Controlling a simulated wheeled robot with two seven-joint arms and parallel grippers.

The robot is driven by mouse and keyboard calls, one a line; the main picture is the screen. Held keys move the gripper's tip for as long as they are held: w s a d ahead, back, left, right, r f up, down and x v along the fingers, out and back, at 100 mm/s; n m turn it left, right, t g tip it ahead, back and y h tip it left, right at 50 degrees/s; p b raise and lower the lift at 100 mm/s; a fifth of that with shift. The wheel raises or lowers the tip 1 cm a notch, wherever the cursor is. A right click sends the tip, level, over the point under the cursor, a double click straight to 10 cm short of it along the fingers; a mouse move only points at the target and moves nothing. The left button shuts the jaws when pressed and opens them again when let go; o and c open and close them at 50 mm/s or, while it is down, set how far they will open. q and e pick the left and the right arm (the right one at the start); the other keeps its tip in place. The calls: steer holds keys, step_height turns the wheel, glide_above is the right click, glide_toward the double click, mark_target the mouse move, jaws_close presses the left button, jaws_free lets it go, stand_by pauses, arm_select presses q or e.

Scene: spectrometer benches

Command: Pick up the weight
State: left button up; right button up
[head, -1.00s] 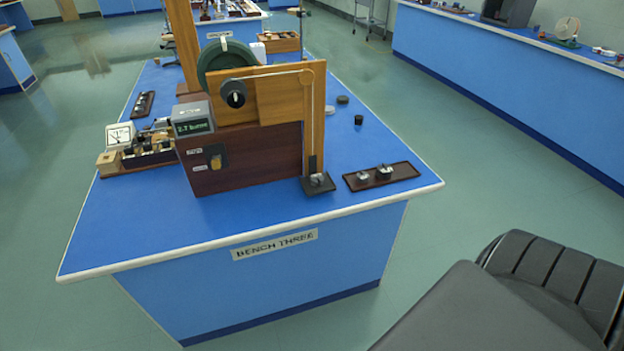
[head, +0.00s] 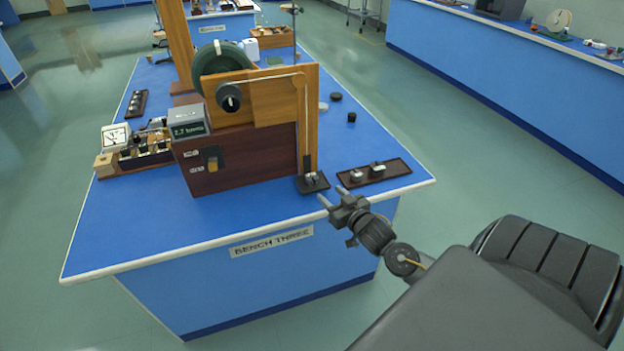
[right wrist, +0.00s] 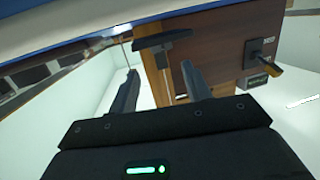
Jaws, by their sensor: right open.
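Small metal weights (head: 377,169) sit in a shallow dark tray at the bench's right front corner; I cannot tell which one the task means. More small metal pieces (head: 312,178) rest on a small dark plate (head: 316,188) at the foot of the wooden upright, left of the tray. My right gripper (head: 329,196) is open and empty at the bench's front edge, close to the plate. In the right wrist view, its spread fingers (right wrist: 160,68) point toward the upright and the dark plate (right wrist: 165,42), seen upside down. My left gripper is out of view.
The wooden apparatus (head: 240,155) with a green wheel and display box stands left of the plate. A meter and terminal board (head: 130,150) sit farther left. Small dark discs (head: 335,97) lie behind the tray. The bench's front left surface (head: 140,230) is clear.

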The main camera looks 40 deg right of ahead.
mark_target(315, 181)
steer(key=w, duration=0.5)
steer(key=shift+d+f, duration=0.3)
steer(key=shift+f, duration=0.1)
steer(key=shift+w+r+p, duration=0.15)
steer(key=shift+w+p, duration=0.1)
steer(key=shift+p, duration=0.15)
steer(key=w, duration=0.3)
steer(key=w+f+p, duration=0.1)
steer(key=shift+w+d, duration=0.25)
steer(key=c, duration=0.9)
